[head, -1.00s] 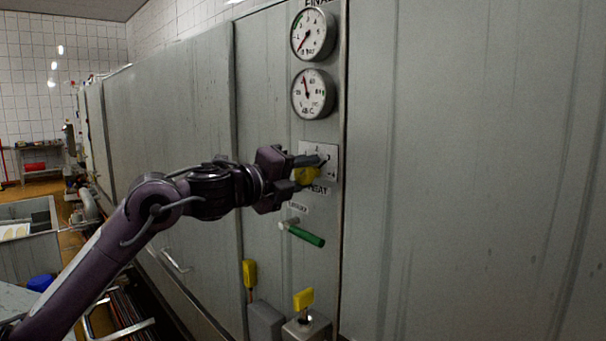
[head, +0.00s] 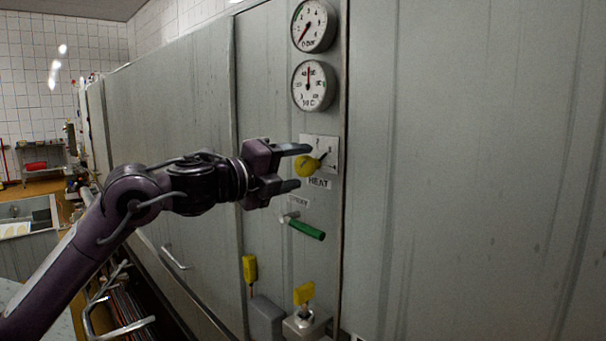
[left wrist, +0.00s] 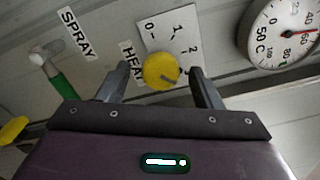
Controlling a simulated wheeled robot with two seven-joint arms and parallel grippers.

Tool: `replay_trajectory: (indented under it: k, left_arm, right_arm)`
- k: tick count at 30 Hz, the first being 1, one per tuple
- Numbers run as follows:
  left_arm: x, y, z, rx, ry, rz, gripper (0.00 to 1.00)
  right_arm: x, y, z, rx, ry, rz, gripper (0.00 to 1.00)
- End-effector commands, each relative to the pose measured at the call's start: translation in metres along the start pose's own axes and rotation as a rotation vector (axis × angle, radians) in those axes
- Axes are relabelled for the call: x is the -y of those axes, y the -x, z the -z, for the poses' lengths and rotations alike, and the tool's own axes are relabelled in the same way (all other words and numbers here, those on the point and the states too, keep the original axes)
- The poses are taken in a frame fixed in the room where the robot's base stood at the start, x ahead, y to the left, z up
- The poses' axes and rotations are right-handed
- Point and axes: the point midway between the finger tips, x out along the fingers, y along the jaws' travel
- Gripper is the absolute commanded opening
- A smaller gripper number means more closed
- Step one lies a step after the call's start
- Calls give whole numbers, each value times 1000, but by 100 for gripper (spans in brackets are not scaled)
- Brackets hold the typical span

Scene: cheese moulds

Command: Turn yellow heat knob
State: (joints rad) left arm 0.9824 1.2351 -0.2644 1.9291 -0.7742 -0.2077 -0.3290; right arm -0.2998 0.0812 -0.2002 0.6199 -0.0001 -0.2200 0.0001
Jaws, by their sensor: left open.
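The yellow heat knob (head: 306,166) sits on a white scale plate (head: 330,152) above the HEAT label on the grey cabinet front. Its black pointer aims up and right in the head view. My left gripper (head: 296,167) is open, with one finger above the knob and one below it. In the left wrist view the knob (left wrist: 161,71) lies between the two open fingers (left wrist: 160,88), apart from both as far as I can tell. The plate there shows the marks 0, 1 and 2. My right gripper is not in view.
Two round gauges (head: 314,86) are above the knob. A green-handled SPRAY lever (head: 307,230) sticks out below. Yellow handles (head: 304,293) stand lower, by grey boxes. The cabinet front right of the knob is flat and bare.

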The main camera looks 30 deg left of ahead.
Motion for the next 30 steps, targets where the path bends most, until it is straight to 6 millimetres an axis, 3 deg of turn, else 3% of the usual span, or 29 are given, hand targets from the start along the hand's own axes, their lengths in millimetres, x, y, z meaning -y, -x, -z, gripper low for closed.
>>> replay_trajectory:
  k: [3, 10, 30]
  left_arm:
    - [-7, 22, 2, 3, -5, -3, 59]
    - [-4, 47, 1, 0, -2, -2, 59]
    - [-1, 50, 1, -1, -1, -1, 59]
  right_arm:
    - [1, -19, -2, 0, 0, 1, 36]
    - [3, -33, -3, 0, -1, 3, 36]
    - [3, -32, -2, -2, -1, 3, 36]
